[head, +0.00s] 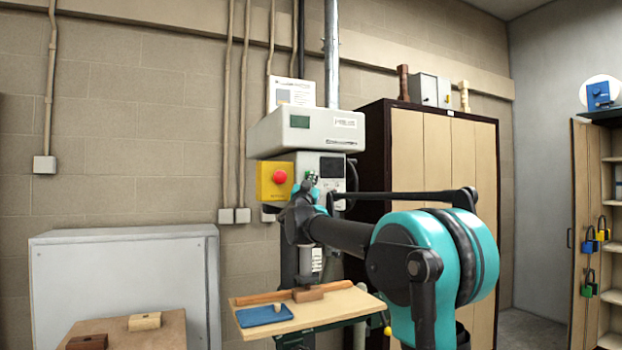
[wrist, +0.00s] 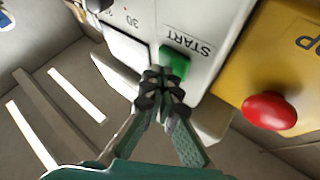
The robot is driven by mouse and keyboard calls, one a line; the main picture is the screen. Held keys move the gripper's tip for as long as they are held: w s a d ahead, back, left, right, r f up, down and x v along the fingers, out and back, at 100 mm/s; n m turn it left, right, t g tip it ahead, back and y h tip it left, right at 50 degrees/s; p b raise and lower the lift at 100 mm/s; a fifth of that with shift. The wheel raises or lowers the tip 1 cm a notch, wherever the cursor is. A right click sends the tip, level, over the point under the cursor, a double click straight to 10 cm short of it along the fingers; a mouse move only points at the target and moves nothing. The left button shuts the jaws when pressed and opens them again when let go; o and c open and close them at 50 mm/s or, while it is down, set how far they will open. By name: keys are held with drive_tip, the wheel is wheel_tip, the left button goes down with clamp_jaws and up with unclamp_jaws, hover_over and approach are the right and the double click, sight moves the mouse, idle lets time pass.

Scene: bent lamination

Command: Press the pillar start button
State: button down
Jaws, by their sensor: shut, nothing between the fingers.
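The green start button (wrist: 175,62) sits on a light grey panel (wrist: 208,22) beside the printed word START, which appears upside down in the wrist view. My gripper (wrist: 160,80) is shut and empty. Its dark fingertips overlap the button's lower left edge in the picture; I cannot tell whether they touch it. In the head view the pillar machine's head (head: 305,131) stands against the wall, and my arm reaches up to its front panel (head: 332,166). My arm and gripper cover part of that panel, and the button is not clear there.
A red stop button (wrist: 268,111) on a yellow box is close beside the panel; it also shows in the head view (head: 279,176). A cabinet (head: 424,160) stands at the right, a grey box (head: 125,268) at the left.

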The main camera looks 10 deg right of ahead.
drive_tip(key=shift+w+a, duration=0.1)
drive_tip(key=shift+w, duration=0.15)
drive_tip(key=shift+s, duration=0.1)
idle(0.5)
drive_tip(key=shift+s+d, duration=0.3)
drive_tip(key=shift+s, duration=0.5)
drive_tip(key=s, duration=0.1)
drive_tip(key=s+d, duration=0.1)
drive_tip(key=s, duration=0.2)
drive_tip(key=shift+s+d, duration=0.25)
drive_tip(key=shift+s, duration=0.1)
idle(0.4)
